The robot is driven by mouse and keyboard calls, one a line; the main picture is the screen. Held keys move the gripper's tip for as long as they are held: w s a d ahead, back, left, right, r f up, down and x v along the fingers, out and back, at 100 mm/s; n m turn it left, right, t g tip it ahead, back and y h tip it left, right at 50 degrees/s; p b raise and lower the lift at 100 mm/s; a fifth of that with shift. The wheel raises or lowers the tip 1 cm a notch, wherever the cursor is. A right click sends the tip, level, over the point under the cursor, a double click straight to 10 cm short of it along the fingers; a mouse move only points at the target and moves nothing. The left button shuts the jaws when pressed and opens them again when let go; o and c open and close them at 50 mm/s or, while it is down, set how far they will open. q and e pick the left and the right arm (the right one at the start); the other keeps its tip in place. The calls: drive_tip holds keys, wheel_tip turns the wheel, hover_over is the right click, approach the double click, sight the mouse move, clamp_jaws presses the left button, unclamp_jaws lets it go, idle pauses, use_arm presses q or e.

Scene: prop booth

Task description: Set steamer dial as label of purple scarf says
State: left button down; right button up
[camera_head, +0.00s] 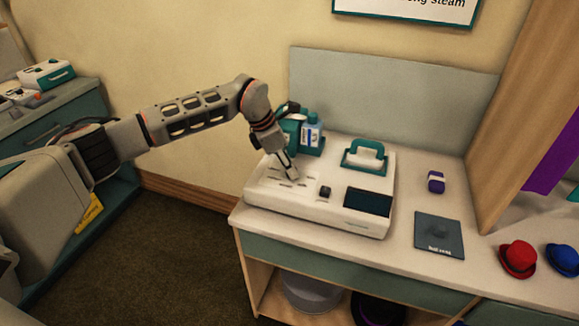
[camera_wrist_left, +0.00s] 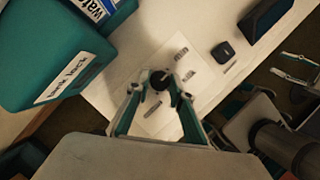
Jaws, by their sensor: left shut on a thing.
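The white steamer (camera_head: 285,205) stands on the counter, with several small printed labels on its top. My left gripper (camera_head: 293,178) reaches down onto the left part of that top. In the left wrist view its fingers (camera_wrist_left: 160,85) are shut on the small dark dial (camera_wrist_left: 159,77). The rolled purple scarf (camera_head: 436,186) lies on the counter right of the steamer, with a pale band or label whose text I cannot read. Pale prongs, perhaps my right gripper (camera_wrist_left: 293,68), show at the wrist view's right edge.
A dark mat (camera_head: 439,238), a red hat (camera_head: 518,259) and a blue hat (camera_head: 563,259) are on the right. A wooden panel (camera_head: 515,110) rises there.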

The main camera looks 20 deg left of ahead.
use_arm(q)
drive_tip(key=m, duration=0.2)
drive_tip(key=shift+w+r+m+g+h, duration=0.1)
drive_tip(key=shift+w+m+g+h, duration=0.05)
drive_tip(key=shift+m+g+h, duration=0.2)
drive_tip(key=shift+m+g+b, duration=0.35)
drive_tip(key=shift+m+b, duration=0.1)
drive_tip(key=shift+m, duration=0.3)
drive_tip(key=shift+m+g+b, duration=0.3)
drive_tip(key=shift+m+b, duration=0.05)
drive_tip(key=shift+m, duration=0.45)
drive_tip(key=shift+w+m+g+b, duration=0.1)
drive_tip(key=shift+m+g+b, duration=0.3)
drive_tip(key=shift+m+b, duration=0.55)
drive_tip(key=shift+m, duration=0.25)
drive_tip(key=c, duration=1.8)
unclamp_jaws()
